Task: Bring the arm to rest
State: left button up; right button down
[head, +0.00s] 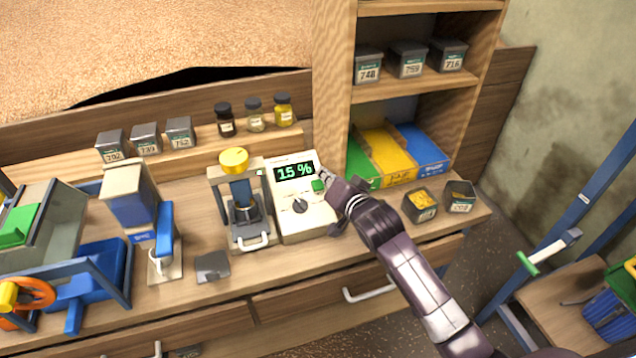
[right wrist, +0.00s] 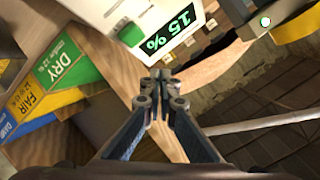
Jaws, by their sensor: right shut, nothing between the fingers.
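My right arm reaches in from the lower right in the head view. Its gripper (head: 328,178) is beside the right edge of a cream meter (head: 302,222), close to the green button (head: 318,186). The meter's display (head: 295,171) reads 15 %. In the right wrist view the gripper (right wrist: 161,76) is shut, with its fingertips together and nothing between them. The meter's display (right wrist: 172,35) and green button (right wrist: 131,34) show just beyond the fingertips there. I cannot tell whether the fingertips touch the meter. My left gripper is not in view.
A press with a yellow knob (head: 234,160) stands left of the meter. Green, yellow and blue bins (head: 398,152) stand behind the right arm. Two small tins (head: 420,206) sit near the bench's right end. Numbered tins (head: 407,60) fill the upper shelf. The blue frame (head: 585,195) stands right.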

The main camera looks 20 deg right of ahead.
dwell(0.4)
jog(key=s+f+n+g, duration=0.2)
jog(key=s+f, duration=0.3)
jog(key=s, duration=0.3)
jog(key=s+f+n+g, duration=0.25)
jog(key=s+f, duration=0.25)
jog(key=s, duration=0.3)
jog(key=s+f+n+g+h, duration=0.1)
jog(key=s+f+n+g, duration=0.15)
jog(key=s, duration=0.85)
jog(key=s+f+n+g, duration=0.15)
jog(key=s+g, duration=0.25)
jog(key=s, duration=0.8)
jog(key=s+f+g, duration=0.1)
jog(key=s+f, duration=0.2)
jog(key=f, duration=2.5)
jog(key=s+d+f+n+g, duration=0.1)
jog(key=s+d+f, duration=0.2)
jog(key=s+f, duration=1.1)
jog(key=s, duration=0.2)
jog(key=shift+s+d+f+h, duration=0.15)
jog(key=shift+s+f+h, duration=0.05)
jog(key=shift+s+h, duration=0.1)
